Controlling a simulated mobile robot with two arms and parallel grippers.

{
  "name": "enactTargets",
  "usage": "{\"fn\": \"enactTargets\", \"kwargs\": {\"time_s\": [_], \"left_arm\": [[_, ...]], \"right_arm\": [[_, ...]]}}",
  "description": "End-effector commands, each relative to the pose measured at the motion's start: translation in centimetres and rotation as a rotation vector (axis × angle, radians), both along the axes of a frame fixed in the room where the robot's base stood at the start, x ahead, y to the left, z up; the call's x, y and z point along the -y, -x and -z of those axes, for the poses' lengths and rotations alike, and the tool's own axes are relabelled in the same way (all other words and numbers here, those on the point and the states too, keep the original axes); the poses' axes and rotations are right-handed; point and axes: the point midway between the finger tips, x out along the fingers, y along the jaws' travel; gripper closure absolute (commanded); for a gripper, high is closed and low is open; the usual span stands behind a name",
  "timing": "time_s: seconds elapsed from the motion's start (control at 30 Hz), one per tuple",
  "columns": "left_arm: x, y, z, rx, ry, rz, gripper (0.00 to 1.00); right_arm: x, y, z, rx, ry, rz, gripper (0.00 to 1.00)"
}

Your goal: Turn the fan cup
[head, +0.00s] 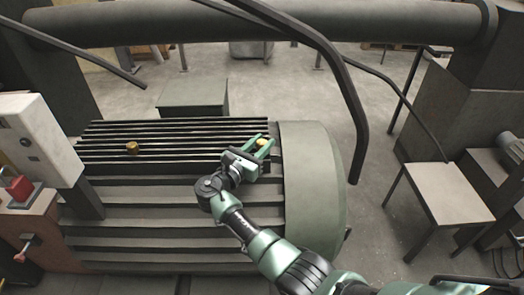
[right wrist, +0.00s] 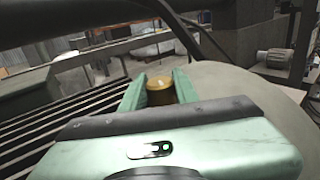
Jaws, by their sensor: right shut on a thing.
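The fan cup (head: 261,142) is a small brass-yellow cup at the right end of the finned motor, beside the rounded fan cover (head: 315,185). My right gripper (head: 261,146) reaches it from the front, with its green fingers on either side of it. In the right wrist view the cup (right wrist: 160,90) stands between the two fingertips (right wrist: 160,97), and the gripper is shut on it. Its lower part is hidden there by the gripper body. A second brass cup (head: 132,148) sits on the fins farther left, untouched. My left gripper is not in view.
A dark bent pipe (head: 345,85) hangs close to the right of the fan cover. A thick horizontal pipe (head: 250,22) crosses at the back. A grey control box (head: 35,140) stands at left, with a red part (head: 20,188) below it. A small table (head: 440,192) stands at right.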

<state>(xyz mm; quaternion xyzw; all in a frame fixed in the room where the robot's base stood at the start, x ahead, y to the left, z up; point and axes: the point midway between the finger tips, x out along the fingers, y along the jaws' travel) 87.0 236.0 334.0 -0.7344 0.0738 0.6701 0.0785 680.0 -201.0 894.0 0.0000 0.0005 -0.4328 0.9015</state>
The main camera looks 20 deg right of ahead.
Motion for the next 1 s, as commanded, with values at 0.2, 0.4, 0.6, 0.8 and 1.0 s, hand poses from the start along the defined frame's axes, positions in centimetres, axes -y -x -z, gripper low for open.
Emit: {"fn": "enactTargets", "kwargs": {"time_s": [0.2, 0.4, 0.6, 0.8, 1.0], "left_arm": [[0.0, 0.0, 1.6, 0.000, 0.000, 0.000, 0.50], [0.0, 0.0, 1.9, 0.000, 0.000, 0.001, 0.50], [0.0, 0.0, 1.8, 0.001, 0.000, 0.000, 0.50], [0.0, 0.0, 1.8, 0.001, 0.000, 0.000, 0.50], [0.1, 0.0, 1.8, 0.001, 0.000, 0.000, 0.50]], "right_arm": [[0.0, -0.1, 0.0, 0.003, 0.003, 0.074, 1.00], [0.1, -0.1, -0.1, 0.002, 0.003, 0.100, 1.00], [0.1, -0.1, -0.2, 0.002, 0.003, 0.103, 1.00], [0.1, -0.1, -0.2, 0.004, 0.003, 0.102, 0.62], [0.1, -0.1, -0.1, 0.002, 0.002, 0.102, 0.48]]}}
